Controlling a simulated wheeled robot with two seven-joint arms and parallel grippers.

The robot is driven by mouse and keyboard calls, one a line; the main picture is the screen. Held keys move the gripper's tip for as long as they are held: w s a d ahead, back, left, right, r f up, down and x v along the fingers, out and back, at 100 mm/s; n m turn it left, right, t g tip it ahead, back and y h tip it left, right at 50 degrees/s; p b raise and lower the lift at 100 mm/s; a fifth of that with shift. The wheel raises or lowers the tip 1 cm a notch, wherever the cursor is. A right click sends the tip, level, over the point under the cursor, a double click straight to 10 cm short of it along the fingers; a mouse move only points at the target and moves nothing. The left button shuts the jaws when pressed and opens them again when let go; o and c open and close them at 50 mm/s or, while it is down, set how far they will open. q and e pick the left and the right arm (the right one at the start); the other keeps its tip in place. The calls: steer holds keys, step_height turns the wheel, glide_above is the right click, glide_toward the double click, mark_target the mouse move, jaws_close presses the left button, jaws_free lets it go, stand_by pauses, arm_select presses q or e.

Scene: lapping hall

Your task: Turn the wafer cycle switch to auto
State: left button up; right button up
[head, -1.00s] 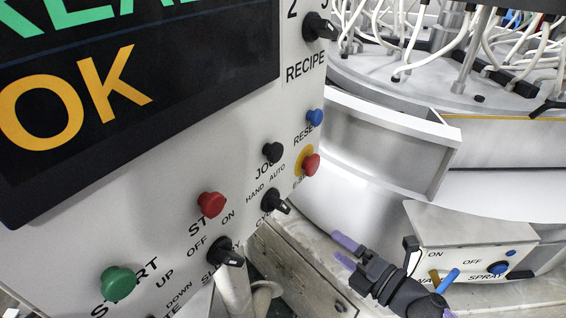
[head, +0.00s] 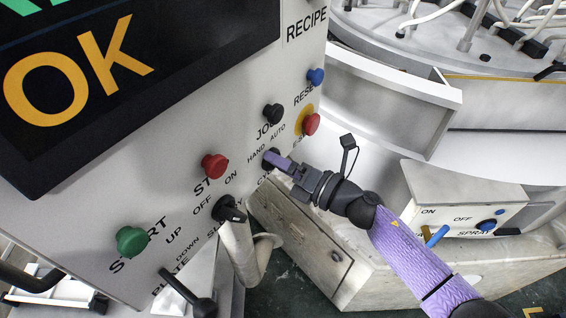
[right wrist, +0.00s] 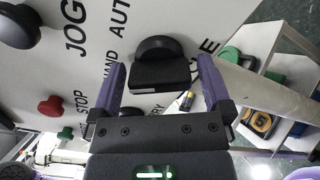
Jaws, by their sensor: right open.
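The cycle switch (right wrist: 160,68) is a black rotary knob on the white panel, with HAND and AUTO printed by it; the label below is partly covered. My right gripper (right wrist: 163,84) is open, with one purple finger on each side of the knob. I cannot tell whether either finger touches it. In the head view my right gripper (head: 278,161) reaches the panel from the right and hides most of the switch. Which mark the knob points to is unclear. My left gripper is not in view.
A black jog button (head: 272,113), red emergency stop (head: 311,124) and blue reset button (head: 315,76) sit above the switch. A red stop button (head: 214,166), green start button (head: 130,240) and slurry switch (head: 228,210) lie left and below. A spray box (head: 420,190) stands right.

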steer(key=c, duration=1.1)
steer(key=m+p, duration=0.1)
steer(key=m, duration=0.2)
steer(key=shift+r, duration=0.1)
steer(key=m+p, duration=0.1)
steer(key=m, duration=0.1)
steer(key=shift+m, duration=0.3)
steer(key=m+p, duration=0.1)
steer(key=m, duration=0.2)
steer(key=shift+p, duration=0.3)
steer(key=shift+m+p, duration=0.4)
steer(key=shift+m, duration=1.2)
